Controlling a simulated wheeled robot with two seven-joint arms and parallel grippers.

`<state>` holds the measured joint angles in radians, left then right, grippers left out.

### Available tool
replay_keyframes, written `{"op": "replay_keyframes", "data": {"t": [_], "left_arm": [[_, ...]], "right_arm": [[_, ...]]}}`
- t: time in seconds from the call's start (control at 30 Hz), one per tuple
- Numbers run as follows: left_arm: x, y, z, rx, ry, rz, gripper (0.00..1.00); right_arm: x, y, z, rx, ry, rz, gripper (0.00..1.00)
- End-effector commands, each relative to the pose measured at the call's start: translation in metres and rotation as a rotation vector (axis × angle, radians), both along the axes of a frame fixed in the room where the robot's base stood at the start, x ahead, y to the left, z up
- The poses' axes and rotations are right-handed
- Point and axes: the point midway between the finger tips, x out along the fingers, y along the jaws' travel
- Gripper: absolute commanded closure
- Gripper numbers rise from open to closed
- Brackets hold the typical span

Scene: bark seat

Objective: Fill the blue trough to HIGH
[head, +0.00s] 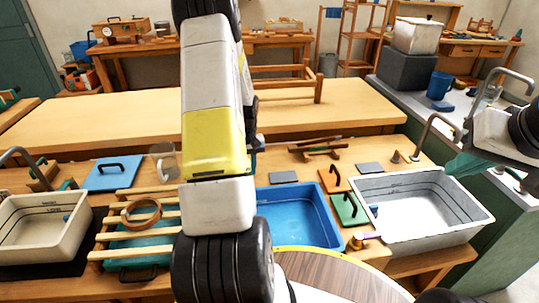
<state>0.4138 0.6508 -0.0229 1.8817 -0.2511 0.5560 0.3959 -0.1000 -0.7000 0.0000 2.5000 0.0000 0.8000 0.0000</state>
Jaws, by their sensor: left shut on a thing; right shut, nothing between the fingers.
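The blue trough (328,222) is set in the near bench just right of centre. My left arm crosses in front of it and hides its left part. I cannot tell the water level, and I see no level mark. My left gripper is hidden behind that arm. A pale, clear round thing (163,161) shows at the arm's left edge; I cannot tell what holds it.
A cream basin (74,247) stands at the left. A slatted wooden rack (110,222) with a wooden ring (141,213) is beside it. A blue lid (105,174) lies behind. A green lid (350,209) and an orange lid (334,180) lie between trough and grey basin. A curved tap (428,127) rises behind the basin.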

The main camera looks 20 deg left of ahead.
Motion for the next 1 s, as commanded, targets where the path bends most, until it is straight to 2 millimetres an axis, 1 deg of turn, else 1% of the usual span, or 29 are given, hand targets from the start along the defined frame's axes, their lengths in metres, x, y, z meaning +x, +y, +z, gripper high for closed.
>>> {"op": "replay_keyframes", "data": {"t": [0.3, 0.73, 0.77, 0.8, 0.83, 0.87, 1.0], "left_arm": [[-0.0017, 0.0043, 0.0009, 0.000, -0.002, -0.077, 1.00], [-0.0019, 0.0049, 0.0009, 0.002, -0.002, -0.085, 1.00], [-0.0020, 0.0049, 0.0008, 0.001, -0.002, -0.085, 0.74], [-0.0020, 0.0049, 0.0008, 0.001, -0.002, -0.085, 0.67], [-0.0021, 0.0048, 0.0007, 0.001, -0.002, -0.085, 0.61], [-0.0021, 0.0047, 0.0007, 0.001, -0.002, -0.084, 0.58], [-0.0024, 0.0046, 0.0004, 0.001, -0.001, -0.084, 0.58]], "right_arm": [[0.0000, 0.0000, 0.0000, 0.000, 0.000, 0.000, 1.00], [0.0000, 0.0000, 0.0000, 0.000, 0.000, 0.000, 1.00], [0.0000, 0.0000, 0.0000, 0.000, 0.000, 0.000, 1.00], [0.0000, 0.0000, 0.0000, 0.000, 0.000, 0.000, 1.00], [0.0000, 0.0000, 0.0000, 0.000, 0.000, 0.000, 1.00], [0.0000, 0.0000, 0.0000, 0.000, 0.000, 0.000, 1.00], [0.0000, 0.0000, 0.0000, 0.000, 0.000, 0.000, 1.00]]}}
